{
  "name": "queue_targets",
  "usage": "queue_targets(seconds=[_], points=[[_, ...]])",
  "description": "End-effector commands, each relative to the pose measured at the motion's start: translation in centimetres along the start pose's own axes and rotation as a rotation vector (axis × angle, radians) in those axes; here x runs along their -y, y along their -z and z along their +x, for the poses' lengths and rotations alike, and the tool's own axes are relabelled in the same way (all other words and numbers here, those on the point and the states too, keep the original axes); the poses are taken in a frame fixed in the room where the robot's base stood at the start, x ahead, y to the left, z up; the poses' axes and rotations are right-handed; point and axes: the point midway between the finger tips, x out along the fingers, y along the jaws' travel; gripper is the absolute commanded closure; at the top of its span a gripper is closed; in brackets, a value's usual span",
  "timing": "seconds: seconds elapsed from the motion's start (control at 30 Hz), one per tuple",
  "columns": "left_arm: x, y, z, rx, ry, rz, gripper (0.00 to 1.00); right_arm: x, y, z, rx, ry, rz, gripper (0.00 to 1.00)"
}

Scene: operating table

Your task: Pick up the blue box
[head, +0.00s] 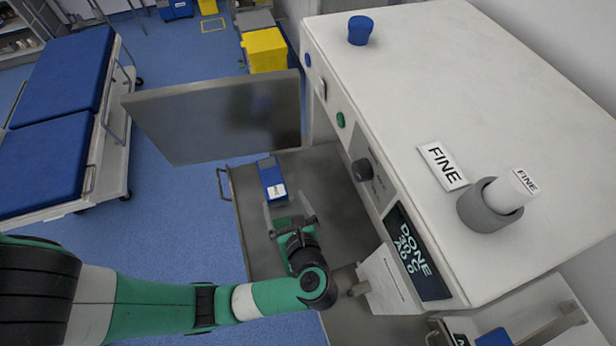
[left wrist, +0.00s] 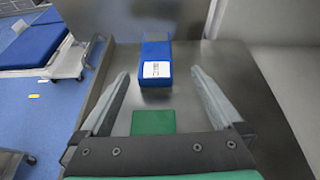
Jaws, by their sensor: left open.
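The blue box (head: 272,179) lies on a grey metal shelf (head: 245,225) below the white cabinet. It has a white label on its near end. In the left wrist view the blue box (left wrist: 156,62) is ahead of the fingers, roughly centred between them. My left gripper (head: 290,213) is open and empty, just short of the box and apart from it. In the left wrist view both fingers of the left gripper (left wrist: 158,80) are spread wide. My right gripper is not in view.
An open metal door (head: 220,115) stands beyond the box. The white cabinet (head: 430,90) rises to the right, with a blue cap (head: 360,30), a FINE sign (head: 442,166) and a grey cup (head: 488,207) on top. A blue bed (head: 60,110) stands left. The shelf around the box is mostly clear.

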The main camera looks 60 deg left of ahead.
Motion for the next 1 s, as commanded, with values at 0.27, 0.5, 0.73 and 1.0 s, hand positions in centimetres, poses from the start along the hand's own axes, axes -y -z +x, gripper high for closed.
queue_targets(seconds=[0.27, 0.5, 0.73, 1.0], points=[[-0.5, 0.3, -0.5, 0.010, 0.026, 0.047, 0.00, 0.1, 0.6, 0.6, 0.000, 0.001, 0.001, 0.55], [-0.5, 0.2, 3.8, 0.009, 0.021, 0.045, 0.00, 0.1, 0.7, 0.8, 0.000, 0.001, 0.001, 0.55], [-0.2, 0.2, 5.6, 0.010, 0.028, 0.044, 0.00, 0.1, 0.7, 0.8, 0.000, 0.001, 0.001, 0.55], [0.2, 0.9, 8.9, 0.010, 0.022, 0.045, 0.00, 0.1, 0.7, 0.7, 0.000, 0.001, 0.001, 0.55]])
